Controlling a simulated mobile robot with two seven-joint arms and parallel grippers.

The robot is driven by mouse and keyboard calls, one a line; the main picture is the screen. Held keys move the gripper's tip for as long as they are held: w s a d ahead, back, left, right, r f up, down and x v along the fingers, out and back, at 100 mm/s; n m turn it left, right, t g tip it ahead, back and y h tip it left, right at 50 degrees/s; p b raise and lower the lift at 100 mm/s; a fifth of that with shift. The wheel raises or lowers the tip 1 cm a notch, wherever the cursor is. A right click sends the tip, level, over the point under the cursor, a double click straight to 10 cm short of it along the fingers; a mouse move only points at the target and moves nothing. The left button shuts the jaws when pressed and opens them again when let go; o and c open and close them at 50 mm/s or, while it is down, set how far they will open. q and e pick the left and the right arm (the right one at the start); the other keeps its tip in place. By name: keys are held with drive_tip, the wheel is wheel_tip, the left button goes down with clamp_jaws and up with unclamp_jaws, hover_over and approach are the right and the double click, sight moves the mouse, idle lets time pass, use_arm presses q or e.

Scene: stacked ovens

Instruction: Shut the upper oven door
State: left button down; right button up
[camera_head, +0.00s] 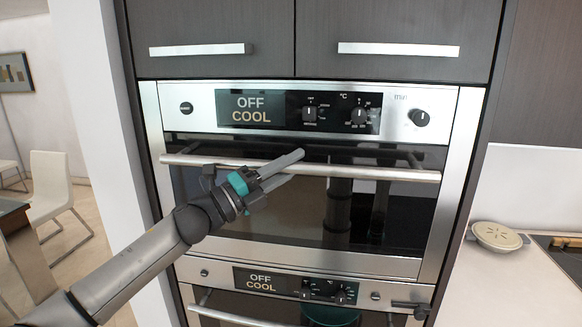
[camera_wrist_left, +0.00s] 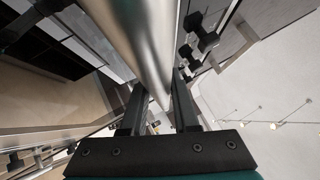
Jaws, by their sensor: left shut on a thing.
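The upper oven door (camera_head: 300,215) is a dark glass door in a steel frame, below a panel reading OFF COOL. Its long steel handle (camera_head: 370,172) runs across the top of the door. My left gripper (camera_head: 288,167) reaches in from the left and is shut on this handle near its middle. In the left wrist view the shiny handle bar (camera_wrist_left: 140,45) passes between the two fingers (camera_wrist_left: 157,100). The door looks nearly upright; I cannot tell whether a small gap remains.
A lower oven (camera_head: 215,275) with its own panel and handle sits directly below. Cabinet doors with bar handles (camera_head: 400,49) are above. A counter (camera_head: 500,290) with a round beige item (camera_head: 497,236) is at right. A white chair (camera_head: 52,190) stands at far left.

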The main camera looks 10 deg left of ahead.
use_arm(q)
drive_tip(key=shift+f, duration=0.15)
drive_tip(key=c, duration=0.7)
unclamp_jaws()
drive_tip(key=shift+b+v, duration=2.75)
drive_tip(key=shift+v, duration=4.85)
